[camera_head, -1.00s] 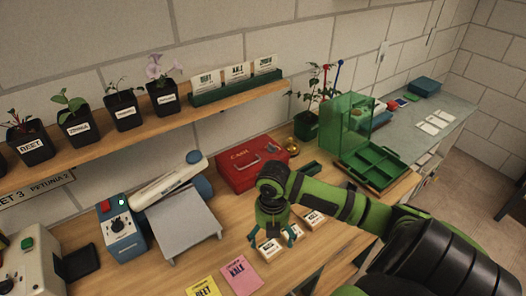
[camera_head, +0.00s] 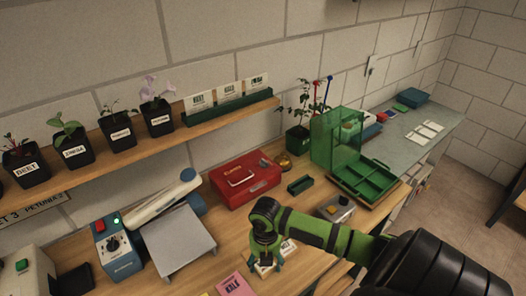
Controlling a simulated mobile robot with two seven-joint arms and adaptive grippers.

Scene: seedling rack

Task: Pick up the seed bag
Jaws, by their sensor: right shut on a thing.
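A small white seed bag (camera_head: 264,271) is low in the middle of the head view, near the bench's front. My right gripper (camera_head: 266,265) points down over it with its blue-tipped fingers on either side, shut on the bag. The gripper hides part of the bag, and I cannot tell whether the bag is clear of the bench. Another white seed bag (camera_head: 289,247) lies just to the right, partly hidden by my arm. My left gripper is not in view.
A pink packet (camera_head: 236,285) lies in front. A grey scale-like plate (camera_head: 180,243) is at left, a red cash box (camera_head: 245,180) behind. A grey box with a knob (camera_head: 335,208) and a green tray (camera_head: 366,184) are at right. Potted seedlings line the shelf (camera_head: 180,137).

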